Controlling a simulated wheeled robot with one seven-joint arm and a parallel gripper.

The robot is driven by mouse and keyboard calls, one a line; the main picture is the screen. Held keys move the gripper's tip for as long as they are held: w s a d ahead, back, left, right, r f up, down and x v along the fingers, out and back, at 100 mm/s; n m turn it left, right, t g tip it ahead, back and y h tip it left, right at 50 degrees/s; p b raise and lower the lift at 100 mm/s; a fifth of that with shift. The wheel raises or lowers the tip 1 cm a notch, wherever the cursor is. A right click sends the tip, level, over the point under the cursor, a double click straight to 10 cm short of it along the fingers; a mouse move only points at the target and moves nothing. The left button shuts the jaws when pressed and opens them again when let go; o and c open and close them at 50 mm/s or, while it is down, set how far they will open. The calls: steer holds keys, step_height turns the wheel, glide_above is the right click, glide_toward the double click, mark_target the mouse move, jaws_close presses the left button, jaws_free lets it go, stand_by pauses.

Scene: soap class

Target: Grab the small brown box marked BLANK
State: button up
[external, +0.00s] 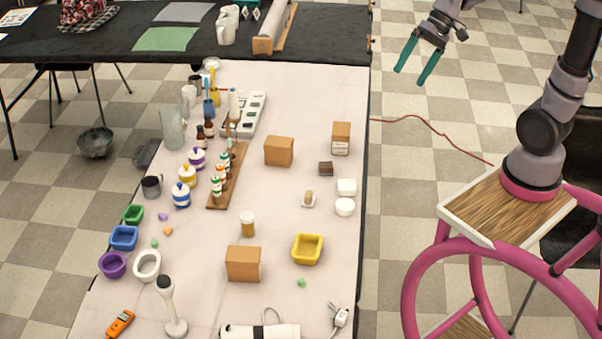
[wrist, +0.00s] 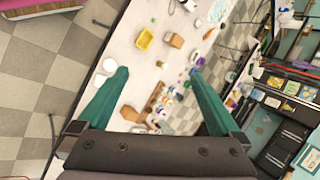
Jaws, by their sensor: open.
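Several brown boxes stand on the white table. One box (external: 341,139) near its right edge has a pale label with print too small to read. Two plain-looking boxes stand at mid-table (external: 279,151) and nearer the front (external: 243,263). I cannot tell which box reads BLANK. A small dark brown block (external: 326,169) lies just below the labelled box. Two brown boxes also show in the wrist view, one (wrist: 175,40) near the yellow tub and one (wrist: 130,113) lower. My gripper (external: 410,76) is open and empty, with green fingers, right of the table and apart from every box.
A yellow tub (external: 307,249), white soap pieces (external: 346,187) and a small jar (external: 247,224) stand among the boxes. A wooden rack (external: 228,175) with bottles is left of centre. A black table (external: 185,45) adjoins behind. A red cable (external: 430,125) lies right of the table.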

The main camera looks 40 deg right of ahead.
steer(key=w+a+f+m+g+y, duration=0.2)
steer(key=a+f+y, duration=0.2)
steer(key=a, duration=0.7)
steer(key=w+a+f+m+g+y, duration=0.15)
steer(key=a+f+y, duration=0.3)
steer(key=a, duration=0.65)
steer(key=w+a+f+m+g+y, duration=0.1)
steer(key=w+a+f+m+y, duration=0.2)
steer(key=a, duration=0.9)
steer(key=a+f+m+t+y, duration=0.3)
steer(key=f+m+t, duration=0.15)
steer(key=f, duration=0.35)
steer(key=m+t+h, duration=0.8)
steer(key=m+t, duration=0.3)
steer(key=m, duration=0.2)
glide_toward(241, 257)
steer(key=shift+w+d+f, duration=0.35)
steer(key=shift+d+f, duration=0.1)
steer(key=shift+a+f, duration=0.1)
steer(key=shift+f, duration=0.2)
steer(key=x, duration=1)
steer(key=shift+w, duration=0.3)
